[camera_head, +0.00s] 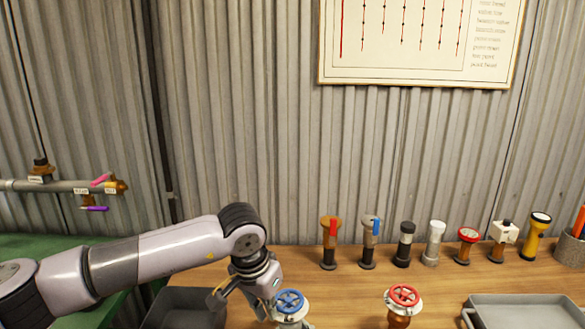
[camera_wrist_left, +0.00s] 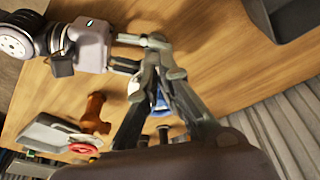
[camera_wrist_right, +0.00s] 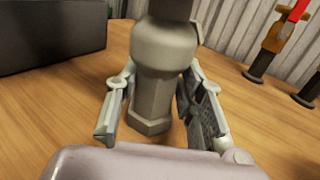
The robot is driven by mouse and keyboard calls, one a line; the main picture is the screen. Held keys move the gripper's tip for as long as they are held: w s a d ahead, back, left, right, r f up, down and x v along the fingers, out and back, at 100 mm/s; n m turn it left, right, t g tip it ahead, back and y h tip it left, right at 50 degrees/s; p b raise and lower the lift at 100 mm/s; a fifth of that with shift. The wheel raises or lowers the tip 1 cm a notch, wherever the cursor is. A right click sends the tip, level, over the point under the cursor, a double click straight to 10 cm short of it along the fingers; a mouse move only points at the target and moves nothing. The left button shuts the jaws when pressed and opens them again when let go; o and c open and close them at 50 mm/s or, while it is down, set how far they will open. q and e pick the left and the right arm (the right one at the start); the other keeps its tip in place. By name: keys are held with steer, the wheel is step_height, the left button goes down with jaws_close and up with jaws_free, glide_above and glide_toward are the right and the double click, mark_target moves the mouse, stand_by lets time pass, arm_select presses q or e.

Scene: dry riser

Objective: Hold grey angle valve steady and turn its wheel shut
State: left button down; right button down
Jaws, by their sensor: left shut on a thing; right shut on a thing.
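The grey angle valve (camera_head: 292,318) stands upright on the workbench at the bottom of the head view, its blue wheel (camera_head: 289,300) on top. My left gripper (camera_head: 264,298) reaches down to the wheel from the left. In the left wrist view its fingers are closed about the blue wheel (camera_wrist_left: 161,101), which they partly hide. My right gripper (camera_wrist_right: 152,108) is shut around the grey valve body (camera_wrist_right: 165,55), one finger on each side, above its hexagonal foot. The right gripper (camera_wrist_left: 128,54) also shows in the left wrist view. The wheel is outside the right wrist view.
An orange valve with a red wheel (camera_head: 403,296) stands to the right, before a grey tray (camera_head: 525,304). A dark bin (camera_head: 178,312) sits at left. Several valves and a yellow torch (camera_head: 537,232) line the wall. Bare wood (camera_head: 345,290) separates the two wheeled valves.

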arm_select(q)
steer(key=shift+r, duration=2.8)
arm_select(e)
steer(key=shift+f, duration=0.1)
steer(key=c, duration=1)
jaws_free()
